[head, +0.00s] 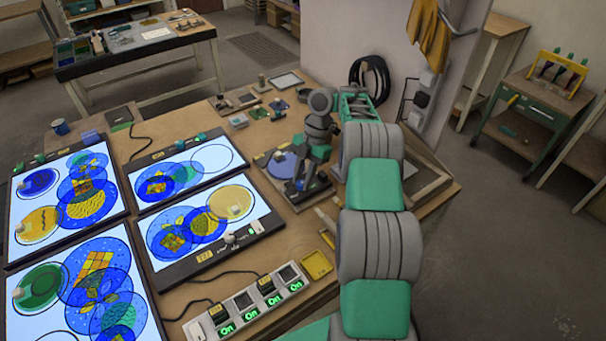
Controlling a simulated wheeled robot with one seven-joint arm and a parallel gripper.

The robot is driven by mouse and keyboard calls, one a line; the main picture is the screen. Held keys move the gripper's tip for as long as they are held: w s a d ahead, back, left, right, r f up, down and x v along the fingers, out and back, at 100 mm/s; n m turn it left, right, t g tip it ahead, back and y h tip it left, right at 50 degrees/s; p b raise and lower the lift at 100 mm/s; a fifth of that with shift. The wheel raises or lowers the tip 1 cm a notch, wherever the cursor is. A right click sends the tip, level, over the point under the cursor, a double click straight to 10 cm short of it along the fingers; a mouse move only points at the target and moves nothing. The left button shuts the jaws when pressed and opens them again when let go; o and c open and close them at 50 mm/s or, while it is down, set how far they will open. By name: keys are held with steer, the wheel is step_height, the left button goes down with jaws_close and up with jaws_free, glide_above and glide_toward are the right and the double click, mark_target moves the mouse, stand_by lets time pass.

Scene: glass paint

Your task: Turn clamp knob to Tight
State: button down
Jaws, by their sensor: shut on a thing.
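A small dark clamp stand (274,180) with a blue-violet disc (280,165) sits on the wooden table near its right side. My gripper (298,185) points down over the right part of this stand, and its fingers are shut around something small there. This looks like the clamp knob, but the fingers hide it. I cannot read the knob's setting or any Tight mark from here. A small yellow label (262,157) shows at the stand's back left corner.
Several lit panels with coloured glass discs, such as the front middle one (262,206), cover the table's left side. A power strip (250,303) with lit "On" switches lies in front, near a yellow tray (316,263). Small blocks and a mirror-like plate (286,81) stand behind.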

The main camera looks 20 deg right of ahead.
mark_target(298, 185)
stand_by(0.4)
steer(key=c, duration=1.1)
jaws_free()
steer(key=shift+c, duration=0.2)
step_height(298, 185, up, 4)
steer(key=p, duration=0.2)
steer(key=shift+f+p, duration=0.2)
steer(key=shift+p, duration=0.15)
steer(key=shift+s+r+b, duration=0.1)
steer(key=shift+s+b, duration=0.15)
steer(key=shift+b, duration=0.45)
steer(key=s+a+r+b, duration=0.3)
steer(key=s+r, duration=0.6)
steer(key=s, duration=0.4)
steer(key=shift+b, duration=0.6)
